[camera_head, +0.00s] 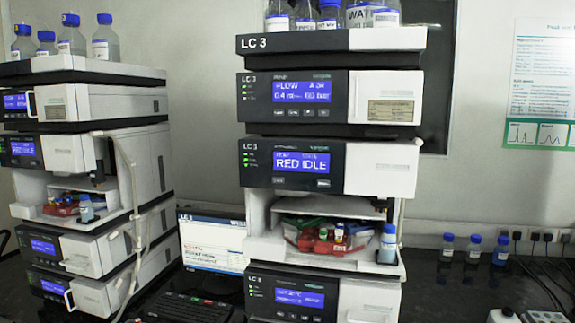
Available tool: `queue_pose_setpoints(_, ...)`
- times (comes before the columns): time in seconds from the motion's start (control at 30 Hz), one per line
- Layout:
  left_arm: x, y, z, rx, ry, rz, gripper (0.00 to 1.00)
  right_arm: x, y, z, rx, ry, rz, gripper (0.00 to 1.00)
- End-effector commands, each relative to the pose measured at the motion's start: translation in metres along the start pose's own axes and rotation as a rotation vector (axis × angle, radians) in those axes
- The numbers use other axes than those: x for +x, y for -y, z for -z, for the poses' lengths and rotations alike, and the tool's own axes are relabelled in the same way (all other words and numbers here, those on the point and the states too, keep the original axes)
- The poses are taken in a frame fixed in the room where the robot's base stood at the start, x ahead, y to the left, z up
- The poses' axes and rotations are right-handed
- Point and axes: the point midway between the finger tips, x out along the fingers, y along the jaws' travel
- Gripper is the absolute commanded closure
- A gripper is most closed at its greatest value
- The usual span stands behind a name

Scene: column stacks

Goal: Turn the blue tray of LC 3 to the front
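The LC 3 stack (333,175) stands in the middle of the head view, with "LC 3" labels on its units. The sampler unit's screen (301,163) reads "RED IDLE". Below it is an open bay with a carousel of coloured trays. The red tray (318,246) with several capped vials faces the front. A green tray (302,221) shows behind it at the left. A bluish part, seemingly the blue tray (358,227), shows behind at the right, mostly hidden. Neither of my grippers is in view.
A small blue-capped bottle (387,243) stands at the bay's right corner. A second stack (85,170) stands at the left, also reading "RED IDLE". A monitor (208,243) and keyboard (190,308) sit between the stacks. Several blue-capped bottles (473,248) stand at the right.

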Motion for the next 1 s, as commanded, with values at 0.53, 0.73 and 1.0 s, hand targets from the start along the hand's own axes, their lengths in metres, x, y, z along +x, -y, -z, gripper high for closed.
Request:
queue_pose_setpoints(0.53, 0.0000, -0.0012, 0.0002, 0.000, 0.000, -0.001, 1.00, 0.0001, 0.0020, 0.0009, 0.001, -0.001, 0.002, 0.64)
queue_pose_setpoints(0.73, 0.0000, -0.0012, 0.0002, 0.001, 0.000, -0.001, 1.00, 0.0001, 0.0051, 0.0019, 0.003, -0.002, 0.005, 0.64)
queue_pose_setpoints(1.0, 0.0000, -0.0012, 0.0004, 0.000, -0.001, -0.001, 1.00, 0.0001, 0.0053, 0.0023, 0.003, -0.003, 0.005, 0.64)
